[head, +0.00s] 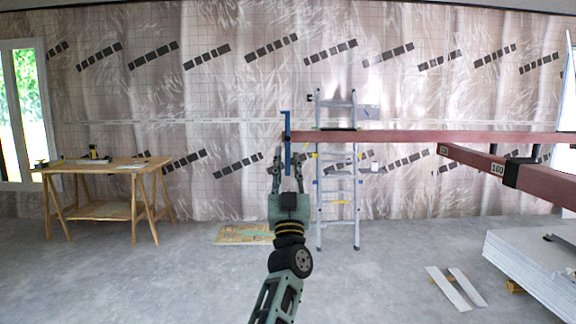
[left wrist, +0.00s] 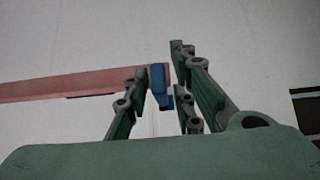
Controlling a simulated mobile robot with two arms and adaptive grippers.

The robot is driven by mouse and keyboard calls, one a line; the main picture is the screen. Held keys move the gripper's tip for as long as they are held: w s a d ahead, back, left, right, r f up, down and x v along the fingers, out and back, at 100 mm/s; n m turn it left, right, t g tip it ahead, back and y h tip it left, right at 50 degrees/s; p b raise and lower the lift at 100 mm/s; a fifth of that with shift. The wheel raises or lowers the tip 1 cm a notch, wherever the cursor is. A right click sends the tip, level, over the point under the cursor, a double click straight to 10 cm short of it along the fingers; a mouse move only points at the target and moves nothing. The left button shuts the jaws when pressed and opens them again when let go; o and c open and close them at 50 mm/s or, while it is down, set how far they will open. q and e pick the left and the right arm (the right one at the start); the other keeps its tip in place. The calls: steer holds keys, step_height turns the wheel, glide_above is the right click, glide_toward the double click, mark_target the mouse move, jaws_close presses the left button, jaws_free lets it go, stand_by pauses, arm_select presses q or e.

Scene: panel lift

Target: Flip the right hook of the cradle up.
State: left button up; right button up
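The cradle's long red bar (head: 430,137) runs level across the right half of the head view. A narrow blue hook (head: 287,125) stands upright at its left end. My left gripper (head: 287,165) is raised with its fingers on either side of the hook's lower part. In the left wrist view, the blue hook (left wrist: 157,78) lies between the open fingers (left wrist: 160,72). It is close to the left finger, with a gap to the right one; contact cannot be told. The red bar (left wrist: 60,87) ends at the hook. My right gripper is not in view.
A second red beam (head: 500,170) marked 160 slants toward the lower right. A stepladder (head: 338,190) stands behind the long bar. A wooden trestle table (head: 105,168) is at left. A stack of panels (head: 530,265) lies at lower right. The grey floor at left front is clear.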

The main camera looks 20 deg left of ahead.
arm_select(q)
steer(key=shift+o, duration=0.2)
steer(key=shift+v, duration=3.75)
